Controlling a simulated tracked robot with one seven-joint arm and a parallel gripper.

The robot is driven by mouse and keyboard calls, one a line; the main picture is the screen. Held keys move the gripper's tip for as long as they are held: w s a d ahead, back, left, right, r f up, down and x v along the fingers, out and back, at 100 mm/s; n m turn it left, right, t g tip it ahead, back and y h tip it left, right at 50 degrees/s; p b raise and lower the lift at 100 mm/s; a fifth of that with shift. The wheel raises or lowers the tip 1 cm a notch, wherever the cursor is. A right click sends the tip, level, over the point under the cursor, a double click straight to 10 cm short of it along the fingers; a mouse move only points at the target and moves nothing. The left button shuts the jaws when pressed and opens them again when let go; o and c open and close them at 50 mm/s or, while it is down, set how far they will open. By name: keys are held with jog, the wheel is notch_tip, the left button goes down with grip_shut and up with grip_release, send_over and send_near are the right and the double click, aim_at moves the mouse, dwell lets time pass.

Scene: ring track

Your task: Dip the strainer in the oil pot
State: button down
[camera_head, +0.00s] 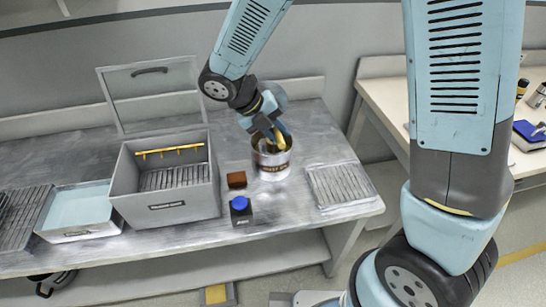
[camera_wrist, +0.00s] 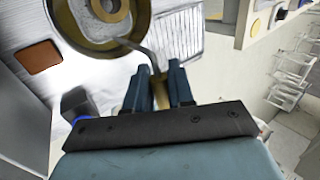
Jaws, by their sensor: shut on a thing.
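The oil pot (camera_head: 272,162) is a round silver can with a dark label, standing upright on the metal table. In the wrist view its gold-brown inside (camera_wrist: 78,25) shows at the top left. My gripper (camera_head: 274,135) is just above the pot's mouth, fingers pointing down. In the wrist view my gripper (camera_wrist: 160,78) is shut on the strainer, whose thin grey handle (camera_wrist: 153,57) runs from the fingers toward the pot. A small round part, likely the strainer's bowl, shows within the pot's opening. How deep it sits I cannot tell.
A grey box (camera_head: 165,190) with a raised lid (camera_head: 152,92) stands left of the pot. A brown block (camera_head: 237,180) and a blue-topped dark block (camera_head: 241,210) lie between them. A wire rack (camera_head: 340,185) lies right of the pot. A light-blue tray (camera_head: 80,207) is far left.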

jog(key=shift+r, duration=3.2)
jog(key=shift+r, duration=1.9)
jog(key=shift+w, duration=0.1)
